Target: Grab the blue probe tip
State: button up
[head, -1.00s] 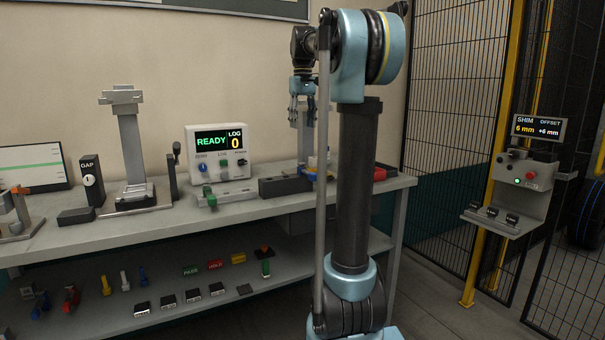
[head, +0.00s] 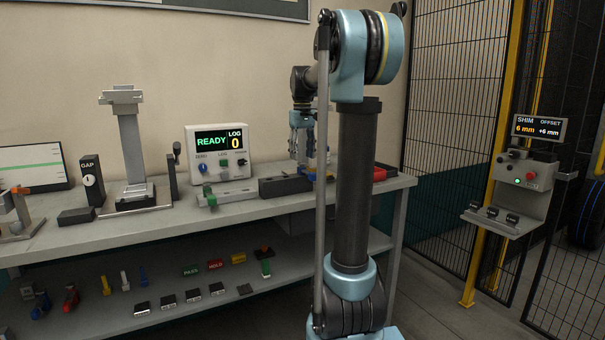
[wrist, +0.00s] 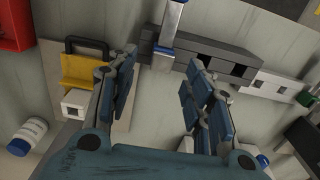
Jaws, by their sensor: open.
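In the wrist view, a slim silver piece with a blue collar (wrist: 164,50) and a blue end stands at a dark grey slotted block (wrist: 215,58). It looks like the blue probe tip, but I cannot be sure. My gripper (wrist: 162,66) is open. The piece shows between and beyond the fingertips, with no finger closed on it. In the head view, my gripper (head: 304,158) points down over the right part of the bench, partly hidden by my own arm. A small blue patch (head: 311,176) shows just below it.
A yellow block (wrist: 82,72) with a black handle and a white-and-blue jar (wrist: 27,137) lie left in the wrist view. A red bin (wrist: 15,25) is at its upper left corner. The READY box (head: 218,152) stands left of my gripper. Small coloured parts lie on the lower shelf (head: 75,328).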

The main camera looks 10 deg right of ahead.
aim_at(302, 165)
jog(key=shift+f, duration=2.7)
grip_shut()
